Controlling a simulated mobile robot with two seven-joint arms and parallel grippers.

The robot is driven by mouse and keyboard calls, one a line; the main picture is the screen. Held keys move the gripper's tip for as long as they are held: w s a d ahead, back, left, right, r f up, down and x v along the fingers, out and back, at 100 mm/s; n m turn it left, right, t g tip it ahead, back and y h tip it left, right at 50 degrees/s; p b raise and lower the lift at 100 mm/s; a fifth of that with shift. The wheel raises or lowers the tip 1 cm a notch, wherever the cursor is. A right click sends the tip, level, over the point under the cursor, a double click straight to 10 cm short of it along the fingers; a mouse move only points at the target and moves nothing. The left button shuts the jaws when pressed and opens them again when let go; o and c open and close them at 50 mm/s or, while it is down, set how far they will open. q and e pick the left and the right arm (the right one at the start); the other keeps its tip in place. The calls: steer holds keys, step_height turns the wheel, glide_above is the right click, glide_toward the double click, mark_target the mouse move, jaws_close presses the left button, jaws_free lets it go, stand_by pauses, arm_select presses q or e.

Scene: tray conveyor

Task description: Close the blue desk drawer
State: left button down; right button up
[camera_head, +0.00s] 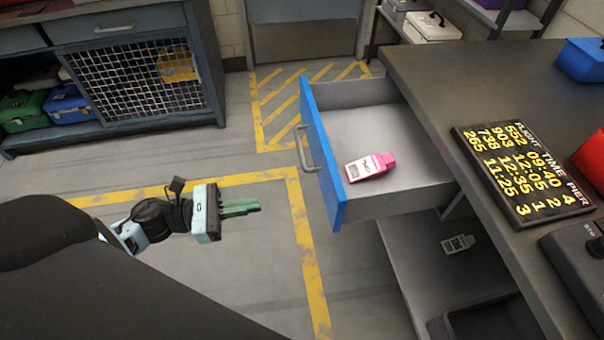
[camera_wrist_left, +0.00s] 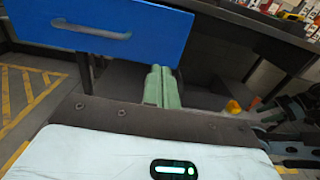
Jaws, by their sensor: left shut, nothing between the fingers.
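The blue desk drawer (camera_head: 322,160) stands pulled out from the dark desk on the right, its blue front facing left with a grey handle (camera_head: 304,148). A pink and white device (camera_head: 370,167) lies inside it. My left gripper (camera_head: 258,207), with green fingers, is shut and empty to the left of the drawer front, apart from it in the head view. In the left wrist view the blue drawer front (camera_wrist_left: 130,25) and its handle (camera_wrist_left: 92,30) fill the upper left, and the shut green fingers (camera_wrist_left: 162,87) show near its lower right corner. My right gripper is not in view.
The desk top (camera_head: 430,75) holds a flight board (camera_head: 522,175), a blue box (camera_head: 582,60) and a red object. A shelf below the drawer holds a small device (camera_head: 458,244). A cabinet with a mesh door (camera_head: 135,80) stands at the back left. The floor left of the drawer is clear.

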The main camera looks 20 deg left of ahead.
arm_select(q)
steer(key=p, duration=0.2)
glide_toward(328, 193)
steer(key=x, duration=0.5)
steer(key=shift+d+r, duration=0.1)
steer(key=shift+d, duration=0.05)
steer(key=shift+x, duration=0.85)
